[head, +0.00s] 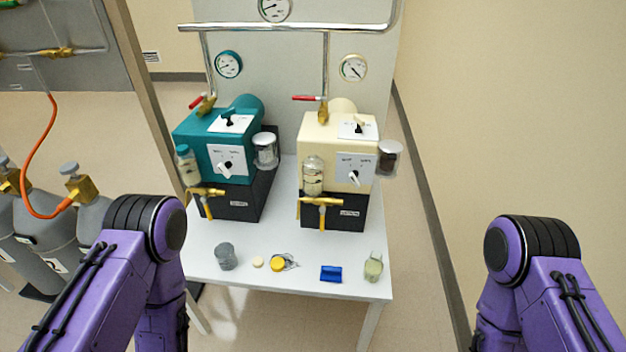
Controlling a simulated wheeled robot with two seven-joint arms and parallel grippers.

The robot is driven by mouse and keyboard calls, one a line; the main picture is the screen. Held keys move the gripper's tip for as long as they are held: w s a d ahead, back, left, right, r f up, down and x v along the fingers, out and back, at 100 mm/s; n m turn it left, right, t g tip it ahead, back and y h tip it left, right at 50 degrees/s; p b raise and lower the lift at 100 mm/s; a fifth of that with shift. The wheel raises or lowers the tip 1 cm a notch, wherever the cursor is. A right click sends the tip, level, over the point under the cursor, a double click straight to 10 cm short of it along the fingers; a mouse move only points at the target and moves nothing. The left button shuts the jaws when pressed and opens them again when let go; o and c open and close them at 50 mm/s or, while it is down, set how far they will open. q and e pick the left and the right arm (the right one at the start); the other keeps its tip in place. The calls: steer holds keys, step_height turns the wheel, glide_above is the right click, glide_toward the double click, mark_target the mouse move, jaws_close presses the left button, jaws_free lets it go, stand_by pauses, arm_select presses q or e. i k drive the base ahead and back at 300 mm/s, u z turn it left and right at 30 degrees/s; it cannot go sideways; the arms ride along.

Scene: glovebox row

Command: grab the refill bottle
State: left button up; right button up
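A small clear bottle (373,267) with pale yellow-green contents stands at the front right corner of the white table; it looks like the refill bottle, though I cannot read a label. Another capped bottle (187,165) is on the left side of the teal machine, and a clear glass bottle (312,176) is on the front of the cream machine. Only purple links of my two arms show, at the lower left and lower right. Both grippers are outside the picture, so I cannot see what they hold.
The white table (225,294) carries a teal machine (217,140) and a cream machine (336,150). Along its front lie a grey cup (226,257), a yellow-lidded item (278,264) and a blue object (331,274). Gas cylinders (85,215) stand left. Floor right of the table is clear.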

mark_target(373, 267)
steer(key=u, duration=0.05)
steer(key=k, duration=0.5)
steer(key=u, duration=1.35)
steer(key=i, duration=1.2)
steer(key=z, duration=2.15)
